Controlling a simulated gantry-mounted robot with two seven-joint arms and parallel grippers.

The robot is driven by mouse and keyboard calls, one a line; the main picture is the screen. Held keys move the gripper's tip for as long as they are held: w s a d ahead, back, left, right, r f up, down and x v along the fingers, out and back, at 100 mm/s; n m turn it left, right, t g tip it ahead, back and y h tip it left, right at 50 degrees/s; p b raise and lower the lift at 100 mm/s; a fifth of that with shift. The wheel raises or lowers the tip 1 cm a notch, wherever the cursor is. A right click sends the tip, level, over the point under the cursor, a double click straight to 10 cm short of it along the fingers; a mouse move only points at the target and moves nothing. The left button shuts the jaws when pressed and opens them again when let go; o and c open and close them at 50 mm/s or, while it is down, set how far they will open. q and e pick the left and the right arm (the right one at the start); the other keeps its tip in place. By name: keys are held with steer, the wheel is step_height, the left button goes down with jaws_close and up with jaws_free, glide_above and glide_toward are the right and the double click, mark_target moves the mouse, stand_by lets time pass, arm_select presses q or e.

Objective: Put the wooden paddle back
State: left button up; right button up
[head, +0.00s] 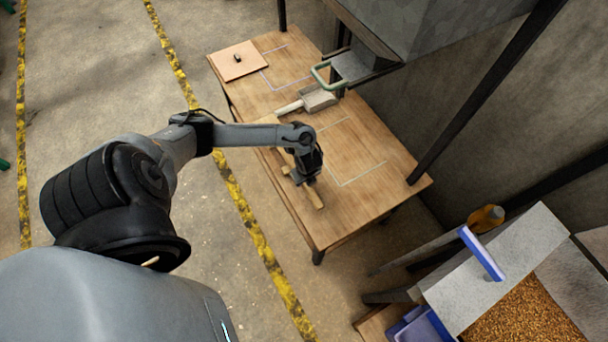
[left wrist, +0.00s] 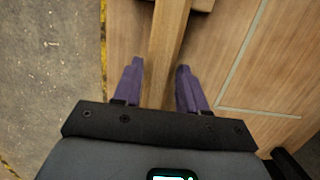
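In the head view my left gripper (head: 306,178) points down at the table. My right gripper is not in view.
The table (head: 375,190) bears white outlines. A metal scoop (head: 318,98) with a wooden handle and a square board (head: 238,62) lie farther back. A grain bin (head: 525,312) stands at lower right.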

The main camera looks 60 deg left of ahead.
arm_select(q)
steer(key=o, duration=0.3)
